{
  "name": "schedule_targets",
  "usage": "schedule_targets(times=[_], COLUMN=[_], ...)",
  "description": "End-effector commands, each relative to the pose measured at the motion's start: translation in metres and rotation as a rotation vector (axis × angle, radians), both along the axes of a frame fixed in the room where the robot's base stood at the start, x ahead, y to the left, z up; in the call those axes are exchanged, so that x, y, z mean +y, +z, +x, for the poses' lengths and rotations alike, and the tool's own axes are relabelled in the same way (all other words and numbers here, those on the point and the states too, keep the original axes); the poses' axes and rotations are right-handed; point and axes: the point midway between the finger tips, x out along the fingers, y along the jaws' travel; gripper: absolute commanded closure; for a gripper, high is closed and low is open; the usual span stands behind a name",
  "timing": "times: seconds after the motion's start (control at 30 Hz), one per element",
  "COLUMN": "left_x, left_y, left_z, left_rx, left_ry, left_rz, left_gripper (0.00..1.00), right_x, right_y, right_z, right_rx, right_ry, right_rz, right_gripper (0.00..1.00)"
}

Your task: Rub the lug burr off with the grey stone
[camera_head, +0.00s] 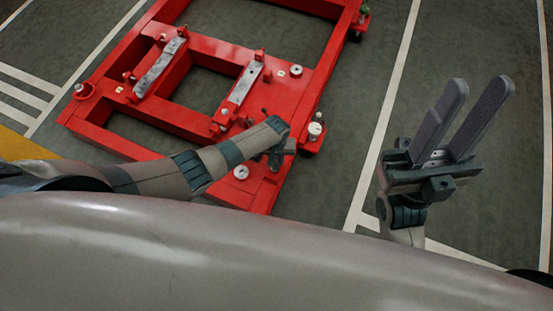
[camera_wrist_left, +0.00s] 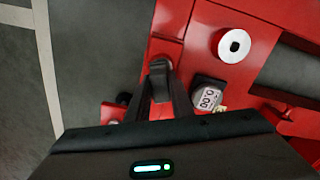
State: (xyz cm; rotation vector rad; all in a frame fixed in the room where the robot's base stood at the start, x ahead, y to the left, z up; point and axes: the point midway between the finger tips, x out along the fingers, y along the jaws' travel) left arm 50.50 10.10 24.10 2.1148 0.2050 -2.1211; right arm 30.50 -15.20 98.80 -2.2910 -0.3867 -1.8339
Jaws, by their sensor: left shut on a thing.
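My left gripper (camera_head: 277,156) is low over the near right part of the red frame (camera_head: 262,192). It also shows in the left wrist view (camera_wrist_left: 160,90), where its fingers are shut on a small grey piece (camera_wrist_left: 160,78), which looks like the grey stone; the fingers hide most of it. A red lug-like projection (camera_wrist_left: 112,112) sticks out from the frame beside the fingers. I cannot make out a burr, nor whether the stone touches the frame. My right gripper (camera_head: 470,118) is open and empty over the floor at the right.
A white round pad with a dark hole (camera_wrist_left: 234,46) and a small grey block marked with digits (camera_wrist_left: 208,94) sit on the frame near the fingers. Two grey metal bars (camera_head: 160,68) (camera_head: 244,83) lie across the frame. The floor (camera_head: 345,100) right of it is clear.

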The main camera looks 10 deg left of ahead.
Motion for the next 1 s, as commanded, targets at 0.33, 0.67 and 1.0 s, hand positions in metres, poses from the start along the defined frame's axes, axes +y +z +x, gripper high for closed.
schedule_targets(times=[0.33,0.67,1.0], left_x=[0.007,0.007,0.006], left_y=[-0.001,-0.002,0.0], left_z=[-0.008,-0.015,-0.017], left_rx=[0.007,0.008,0.007], left_ry=[0.002,0.001,0.001], left_rz=[0.01,0.008,0.006], left_gripper=[1.0,1.0,1.0], right_x=[0.0,0.0,0.0], right_y=[0.006,0.011,0.016], right_z=[0.0,0.0,0.0], right_rx=[0.0,0.0,0.0], right_ry=[0.0,0.0,0.0], right_rz=[0.0,0.0,0.0], right_gripper=[0.69,0.69,0.69])
